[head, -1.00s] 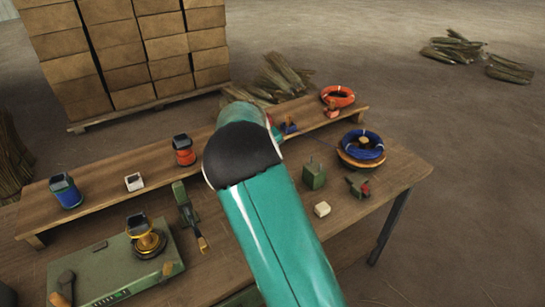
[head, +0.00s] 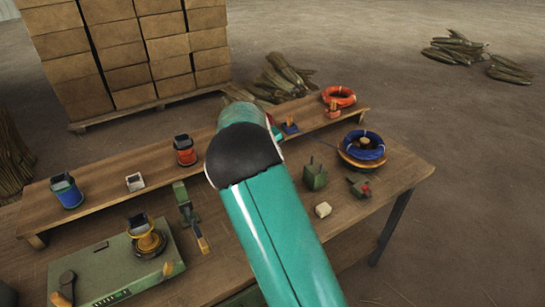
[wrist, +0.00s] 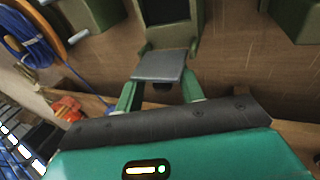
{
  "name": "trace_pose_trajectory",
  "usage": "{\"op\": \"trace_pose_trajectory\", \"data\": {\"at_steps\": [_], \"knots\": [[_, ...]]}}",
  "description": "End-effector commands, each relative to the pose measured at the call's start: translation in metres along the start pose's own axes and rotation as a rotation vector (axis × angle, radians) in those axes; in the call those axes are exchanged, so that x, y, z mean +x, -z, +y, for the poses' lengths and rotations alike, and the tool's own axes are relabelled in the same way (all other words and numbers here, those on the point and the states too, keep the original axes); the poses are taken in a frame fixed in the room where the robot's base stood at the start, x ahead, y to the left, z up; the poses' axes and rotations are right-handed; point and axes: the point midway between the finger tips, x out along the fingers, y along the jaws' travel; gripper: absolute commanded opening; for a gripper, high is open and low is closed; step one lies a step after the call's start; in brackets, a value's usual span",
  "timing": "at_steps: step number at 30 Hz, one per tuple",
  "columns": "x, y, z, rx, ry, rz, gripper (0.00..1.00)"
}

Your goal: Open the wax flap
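In the wrist view a flat grey flap (wrist: 160,66) stands out from an open-topped green box (wrist: 166,12) at the top middle. My gripper (wrist: 166,60) is right at this flap, its two green fingers apart, one towards each side of it. The flap covers part of the fingers, so I cannot tell whether they touch it. In the head view my teal arm (head: 270,225) crosses the middle of the bench and hides my gripper and that box.
The wooden bench (head: 345,222) carries small green boxes (head: 315,177), a blue wire coil (head: 362,147) and a pale block (head: 323,210). Along the raised shelf (head: 100,192) stand cups and a red coil (head: 339,97). Stacked cartons (head: 120,50) stand behind.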

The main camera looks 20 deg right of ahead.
Motion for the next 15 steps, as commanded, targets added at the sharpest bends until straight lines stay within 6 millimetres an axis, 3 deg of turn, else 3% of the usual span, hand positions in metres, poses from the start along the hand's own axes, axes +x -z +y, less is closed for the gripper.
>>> {"op": "trace_pose_trajectory", "data": {"at_steps": [5,15], "knots": [[-0.018,0.001,0.0,-0.001,0.0,0.004,0.38],[-0.092,0.001,0.0,0.0,0.001,0.006,0.38]]}}
